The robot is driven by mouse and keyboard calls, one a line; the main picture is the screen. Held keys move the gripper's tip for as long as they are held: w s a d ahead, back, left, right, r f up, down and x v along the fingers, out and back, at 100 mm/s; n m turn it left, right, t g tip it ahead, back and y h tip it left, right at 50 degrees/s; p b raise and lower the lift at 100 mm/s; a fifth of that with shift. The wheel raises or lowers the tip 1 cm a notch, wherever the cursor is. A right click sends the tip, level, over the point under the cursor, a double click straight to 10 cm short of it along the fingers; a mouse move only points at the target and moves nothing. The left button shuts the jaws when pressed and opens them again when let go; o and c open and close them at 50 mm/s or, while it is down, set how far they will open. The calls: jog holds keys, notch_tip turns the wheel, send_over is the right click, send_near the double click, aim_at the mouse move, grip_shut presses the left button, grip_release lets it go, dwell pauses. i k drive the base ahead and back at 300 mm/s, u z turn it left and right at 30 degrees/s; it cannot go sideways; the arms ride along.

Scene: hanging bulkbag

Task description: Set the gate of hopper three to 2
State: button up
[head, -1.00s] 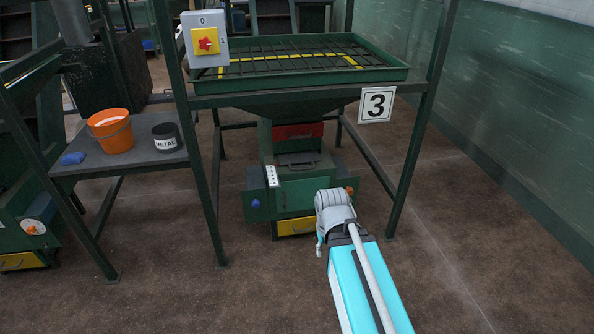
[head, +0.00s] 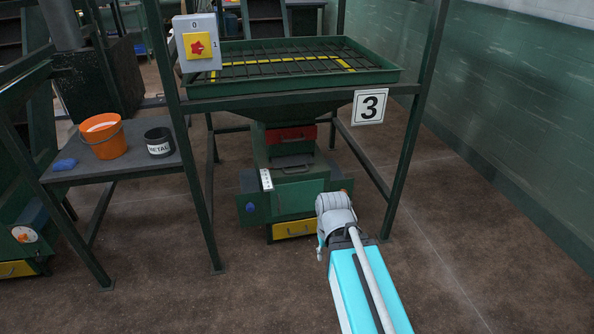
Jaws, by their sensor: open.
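Hopper three is the green frame with a wide tray (head: 300,91) on top and a white sign "3" (head: 369,106) at its right. Below hang a red plate (head: 291,135), a grey handle-like part (head: 291,163) and a green box (head: 299,196). A small white strip with marks (head: 266,180) is at the box's left edge; its marks are too small to read. A blue knob (head: 250,208) sits on the left side panel. Which part is the gate, and its setting, I cannot tell. My arm reaches toward the box's right side; my gripper is hidden beyond it.
A yellow drawer (head: 293,228) is under the box. A switch box with a red knob (head: 197,47) hangs at the frame's upper left. A side table holds an orange bucket (head: 103,137), a black "METAL" tub (head: 159,142) and a blue cloth (head: 64,164). The right floor is clear.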

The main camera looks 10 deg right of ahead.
aim_at(283, 161)
jog(key=z, duration=0.45)
jog(key=i, duration=1.05)
jog(key=u, duration=0.6)
